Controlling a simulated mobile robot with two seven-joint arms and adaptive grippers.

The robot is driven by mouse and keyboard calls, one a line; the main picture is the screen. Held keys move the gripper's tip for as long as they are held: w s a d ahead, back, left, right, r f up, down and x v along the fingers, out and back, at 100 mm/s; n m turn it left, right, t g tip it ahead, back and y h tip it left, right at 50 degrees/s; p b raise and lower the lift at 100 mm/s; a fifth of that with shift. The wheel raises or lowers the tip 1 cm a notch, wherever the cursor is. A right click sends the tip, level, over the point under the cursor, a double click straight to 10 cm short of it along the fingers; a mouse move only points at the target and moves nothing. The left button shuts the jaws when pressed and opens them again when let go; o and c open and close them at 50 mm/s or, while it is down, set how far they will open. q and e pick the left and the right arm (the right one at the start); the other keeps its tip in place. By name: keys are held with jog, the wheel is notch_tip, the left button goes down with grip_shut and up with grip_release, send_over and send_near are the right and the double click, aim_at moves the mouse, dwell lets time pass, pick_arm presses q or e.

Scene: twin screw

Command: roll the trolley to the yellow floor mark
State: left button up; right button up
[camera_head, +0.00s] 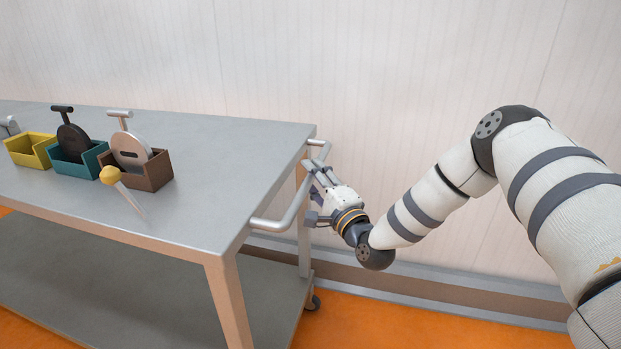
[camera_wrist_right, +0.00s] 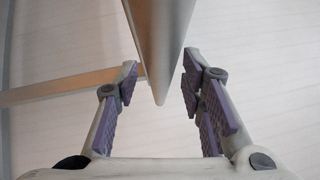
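The trolley (camera_head: 215,165) is a grey metal table with a lower shelf (camera_head: 150,290) and a caster (camera_head: 313,302). Its push handle (camera_head: 272,222) is a grey bar at the right end. My right gripper (camera_head: 316,180) is at this handle, reaching in from the right. In the right wrist view, the handle bar (camera_wrist_right: 160,40) runs between the two spread, purple-padded fingers (camera_wrist_right: 160,80). Narrow gaps show beside the bar, so the fingers look open around it. My left gripper is out of view. No yellow floor mark shows.
On the trolley top stand a yellow bin (camera_head: 30,150), a teal bin (camera_head: 78,166) and a brown bin (camera_head: 150,177) with handled discs. A yellow-knobbed rod (camera_head: 110,175) is in front. A pale wall (camera_head: 420,80) rises behind; orange floor (camera_head: 400,325) is bare at lower right.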

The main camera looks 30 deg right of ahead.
jog(key=shift+w, duration=0.3)
grip_shut()
jog(key=shift+a, duration=0.15)
